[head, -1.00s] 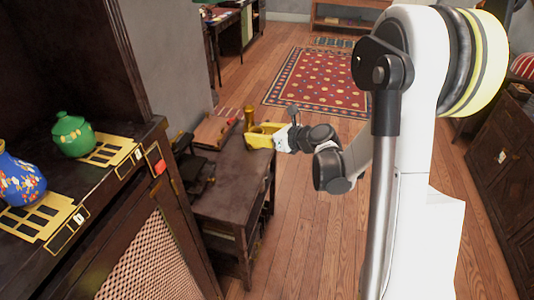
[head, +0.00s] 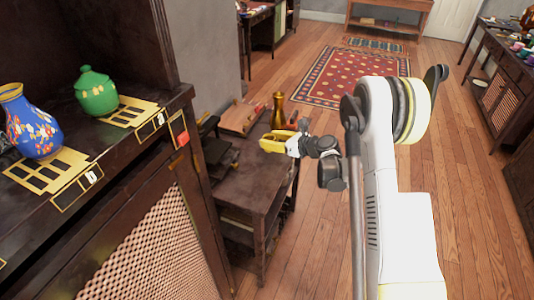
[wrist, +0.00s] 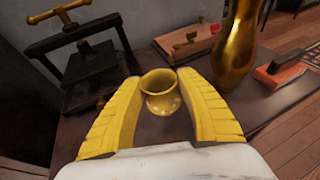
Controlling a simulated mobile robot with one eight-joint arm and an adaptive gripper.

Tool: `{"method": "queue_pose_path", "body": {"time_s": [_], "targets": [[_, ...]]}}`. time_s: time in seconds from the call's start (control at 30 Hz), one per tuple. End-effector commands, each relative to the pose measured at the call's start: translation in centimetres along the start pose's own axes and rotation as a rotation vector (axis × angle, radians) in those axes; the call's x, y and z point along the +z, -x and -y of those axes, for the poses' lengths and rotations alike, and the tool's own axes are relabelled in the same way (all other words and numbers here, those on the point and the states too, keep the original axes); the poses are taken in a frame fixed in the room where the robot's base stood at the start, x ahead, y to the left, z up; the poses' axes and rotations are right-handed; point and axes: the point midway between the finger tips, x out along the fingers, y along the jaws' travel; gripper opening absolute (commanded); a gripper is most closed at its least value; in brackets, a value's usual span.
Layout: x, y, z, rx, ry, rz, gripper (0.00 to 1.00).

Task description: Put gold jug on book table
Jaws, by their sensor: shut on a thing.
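A small gold jug (wrist: 161,90) with a wide flared mouth sits upright between the yellow fingers of my gripper (wrist: 160,84) in the wrist view. The fingers are shut on its sides. In the head view my gripper (head: 274,144) is over the dark wooden table (head: 250,190), towards its back part; the jug cannot be made out there. The table's bare top (wrist: 248,108) also shows beneath the jug in the wrist view. Whether the jug's base touches the top is hard to tell.
A tall gold vase (head: 278,110) stands behind my gripper; it is close right of the jug in the wrist view (wrist: 240,45). A dark press (wrist: 85,60) is at left. A cabinet with a green pot (head: 96,93) and blue vase (head: 32,125) stands left of the table.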

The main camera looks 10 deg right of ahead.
Motion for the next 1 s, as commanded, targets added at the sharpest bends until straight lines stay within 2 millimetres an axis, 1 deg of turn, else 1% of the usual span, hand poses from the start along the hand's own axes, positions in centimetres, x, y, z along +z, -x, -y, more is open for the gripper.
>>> {"method": "queue_pose_path", "body": {"time_s": [0.03,0.1,0.17,0.23,0.4,0.47,0.7,0.83,0.87,0.9,1.0], "targets": [[-0.4,-0.8,-0.3,0.001,0.001,0.000,0.12],[-0.4,-1.3,-0.4,0.000,0.000,0.000,0.12],[-0.5,-1.5,-0.5,-0.001,0.000,0.000,0.12],[-1.0,-1.8,-0.5,-0.001,0.000,0.000,0.12],[-3.6,-2.6,-0.5,-0.001,0.000,0.000,0.12],[-4.2,-2.8,-0.5,-0.001,0.000,0.000,0.12],[-4.1,-2.8,-0.5,-0.001,0.000,0.000,0.12],[-4.4,-2.9,-0.5,-0.001,0.000,0.000,0.12],[-4.4,-2.9,-0.5,-0.001,0.000,0.000,0.53],[-4.3,-2.8,-0.5,-0.001,0.000,0.000,0.64],[-4.3,-2.8,-0.5,-0.001,0.000,-0.001,0.64]]}}
